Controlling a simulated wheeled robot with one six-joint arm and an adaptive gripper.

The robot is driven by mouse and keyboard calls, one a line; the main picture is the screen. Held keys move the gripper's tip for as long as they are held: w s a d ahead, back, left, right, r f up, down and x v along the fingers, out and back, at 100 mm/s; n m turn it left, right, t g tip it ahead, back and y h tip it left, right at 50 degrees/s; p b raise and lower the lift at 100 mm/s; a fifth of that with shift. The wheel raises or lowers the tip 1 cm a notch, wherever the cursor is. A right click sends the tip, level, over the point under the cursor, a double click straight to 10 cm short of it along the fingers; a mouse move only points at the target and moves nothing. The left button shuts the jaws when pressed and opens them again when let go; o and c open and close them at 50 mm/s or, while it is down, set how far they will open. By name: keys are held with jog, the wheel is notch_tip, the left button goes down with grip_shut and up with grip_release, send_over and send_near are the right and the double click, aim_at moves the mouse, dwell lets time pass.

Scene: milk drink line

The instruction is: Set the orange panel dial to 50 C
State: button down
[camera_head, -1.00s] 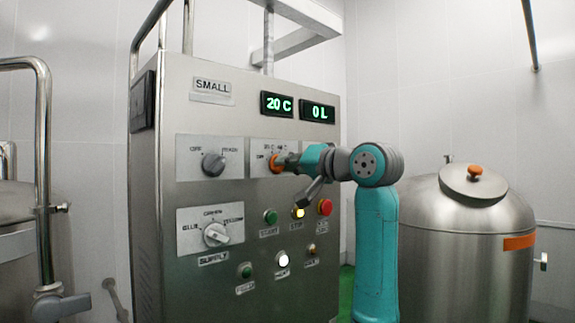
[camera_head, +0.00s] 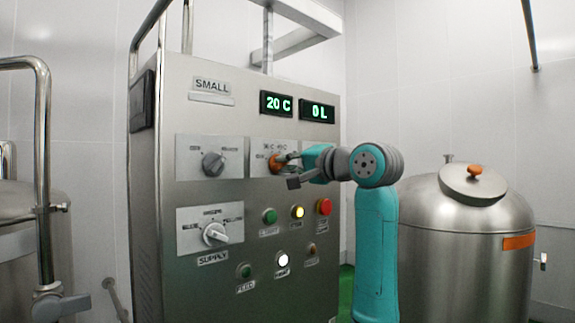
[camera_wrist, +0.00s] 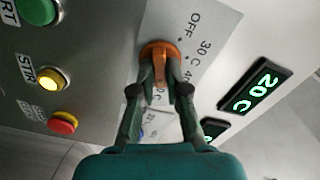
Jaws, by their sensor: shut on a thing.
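The orange dial (camera_head: 275,163) sits on a light plate on the steel panel. In the wrist view the dial (camera_wrist: 159,50) shows between my fingertips, with "OFF", "30 C" and part of another mark printed on the plate beside it. My gripper (camera_head: 291,162) is shut on the dial; it also shows in the wrist view (camera_wrist: 160,80). My fingers hide part of the dial and some of its marks. The temperature display (camera_head: 276,104) reads 20 C; it also shows in the wrist view (camera_wrist: 255,92).
A second display (camera_head: 317,112) reads 0 L. A grey dial (camera_head: 213,164) is left of the orange one, and a white supply dial (camera_head: 215,234) below that. Green (camera_head: 270,216), yellow (camera_head: 297,212) and red (camera_head: 323,207) buttons lie close below my gripper. A steel tank (camera_head: 465,250) stands right.

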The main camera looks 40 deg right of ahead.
jog(key=shift+f, duration=0.1)
jog(key=c, duration=1.2)
grip_release()
jog(key=s, duration=1.2)
jog(key=shift+d, duration=0.2)
